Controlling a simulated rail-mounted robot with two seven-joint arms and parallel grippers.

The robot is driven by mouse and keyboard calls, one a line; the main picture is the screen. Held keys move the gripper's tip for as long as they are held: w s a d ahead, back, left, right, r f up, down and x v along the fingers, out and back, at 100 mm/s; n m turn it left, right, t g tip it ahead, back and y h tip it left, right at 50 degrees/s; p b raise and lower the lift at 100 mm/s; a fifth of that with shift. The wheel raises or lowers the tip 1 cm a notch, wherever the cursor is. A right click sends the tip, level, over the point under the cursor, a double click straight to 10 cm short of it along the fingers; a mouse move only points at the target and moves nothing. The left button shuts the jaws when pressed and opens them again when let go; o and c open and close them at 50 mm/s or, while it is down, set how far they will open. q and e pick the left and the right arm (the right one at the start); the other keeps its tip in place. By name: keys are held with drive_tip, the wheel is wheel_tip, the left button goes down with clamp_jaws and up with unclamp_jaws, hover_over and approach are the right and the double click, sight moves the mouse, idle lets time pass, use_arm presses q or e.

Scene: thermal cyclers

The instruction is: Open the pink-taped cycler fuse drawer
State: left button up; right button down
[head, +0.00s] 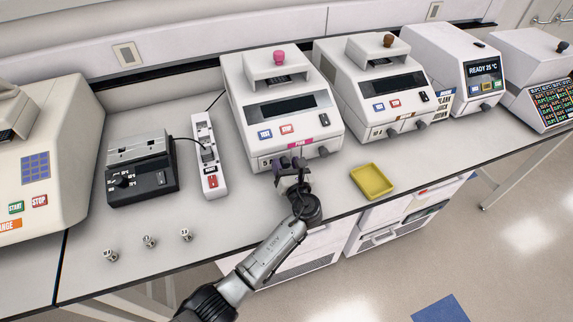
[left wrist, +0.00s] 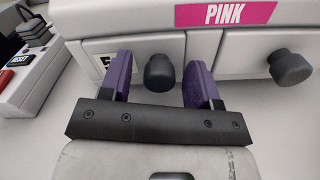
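The pink-taped cycler (head: 285,112) stands in the middle of the bench in the head view. Its pink label (left wrist: 226,13) reads PINK in the left wrist view. Below it, a drawer front marked with a partly hidden character (left wrist: 130,47) has a dark round knob (left wrist: 159,72). A second front on the right has another dark knob (left wrist: 290,67). My left gripper (head: 290,165) is at the cycler's lower front. In the left wrist view its purple fingers (left wrist: 160,80) are open, one on each side of the left knob, with visible gaps. My right gripper is not in view.
A yellow tray (head: 373,181) lies on the bench right of my left gripper. A white power strip (head: 209,155) and a dark grey device (head: 141,170) stand to the left. Several small metal parts (head: 149,241) lie at the front left. Another cycler (head: 375,90) stands to the right.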

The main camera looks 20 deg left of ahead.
use_arm(q)
clamp_jaws()
drive_tip(key=shift+s+d+r+p, duration=0.1)
drive_tip(key=shift+s+d+p, duration=0.05)
drive_tip(key=shift+p, duration=0.15)
drive_tip(key=p+v, duration=0.7)
drive_tip(key=v, duration=0.3)
drive_tip(key=shift+s, duration=0.15)
drive_tip(key=shift+s+d, duration=0.15)
drive_tip(key=shift+d, duration=0.05)
unclamp_jaws()
